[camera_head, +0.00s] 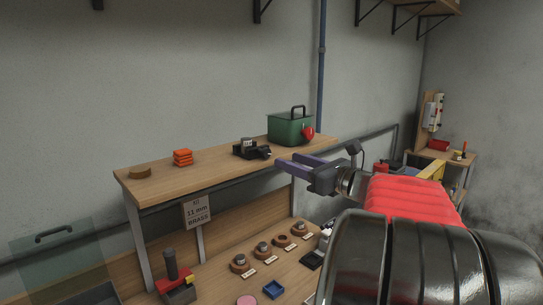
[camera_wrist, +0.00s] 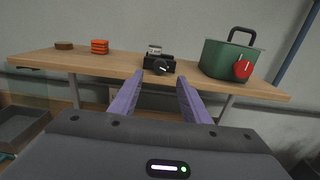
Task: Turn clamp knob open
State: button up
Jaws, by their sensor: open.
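A small black clamp (camera_head: 257,152) stands on the upper wooden shelf, with a grey block with a pale face in its top. In the wrist view the clamp (camera_wrist: 147,60) has a round black knob (camera_wrist: 160,67) with a white mark on its front. My gripper (camera_head: 290,161) hangs in front of the shelf, its two purple fingers pointing at the shelf. In the wrist view my gripper (camera_wrist: 160,80) is open and empty, with the knob between and beyond the fingertips. The fingers look apart from the knob.
A green box (camera_head: 288,130) with a black handle and a red knob (camera_wrist: 243,70) stands right of the clamp. Orange stacked pieces (camera_head: 182,157) and a brown disc (camera_head: 139,172) lie to its left. The lower bench (camera_head: 222,287) holds several round fittings.

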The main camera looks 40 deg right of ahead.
aim_at(268, 153)
jog(key=w, duration=0.8)
jog(key=shift+a, duration=0.1)
jog(key=c, duration=1)
